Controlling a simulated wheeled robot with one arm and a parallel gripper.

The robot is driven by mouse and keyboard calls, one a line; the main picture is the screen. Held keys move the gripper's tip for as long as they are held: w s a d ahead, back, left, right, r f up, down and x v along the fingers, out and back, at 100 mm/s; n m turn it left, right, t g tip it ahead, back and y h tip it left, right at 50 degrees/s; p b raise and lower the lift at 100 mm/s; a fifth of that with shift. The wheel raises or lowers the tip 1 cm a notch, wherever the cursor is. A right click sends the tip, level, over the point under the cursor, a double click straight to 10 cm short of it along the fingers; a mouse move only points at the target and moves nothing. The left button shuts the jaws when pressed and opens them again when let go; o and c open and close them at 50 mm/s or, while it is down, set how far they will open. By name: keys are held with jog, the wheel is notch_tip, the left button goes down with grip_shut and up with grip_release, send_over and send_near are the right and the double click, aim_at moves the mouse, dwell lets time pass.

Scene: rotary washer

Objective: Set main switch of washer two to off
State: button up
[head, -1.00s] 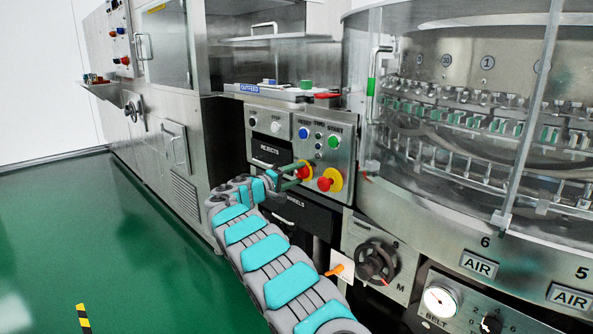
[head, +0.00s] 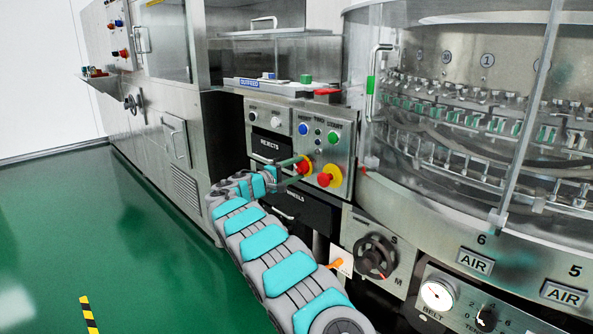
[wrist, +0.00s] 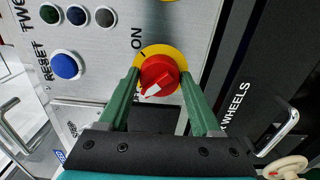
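The main switch is a red rotary knob (wrist: 160,76) on a yellow round plate, on the metal panel (wrist: 110,62) lettered "TWO". The "ON" label stands above and left of it in the wrist view. A white mark on the knob faces the lower left there. My gripper (wrist: 161,76) has its green fingers apart, one on each side of the knob. Both fingertips are close to its rim; I cannot tell whether they touch. In the head view my gripper (head: 292,164) reaches the switch (head: 305,167) from the left and partly hides it.
A second red knob (head: 325,180) on a yellow plate sits close to the right of the switch. A blue reset button (head: 303,129) is above. The black "WHEELS" drawer (head: 305,207) with its handle lies below. A handwheel (head: 375,257) is lower right. The green floor at left is clear.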

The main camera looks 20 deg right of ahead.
jog(key=o, duration=0.4)
jog(key=shift+o, duration=0.2)
jog(key=v, duration=0.7)
jog(key=shift+a+b, duration=0.35)
jog(key=shift+s, duration=0.1)
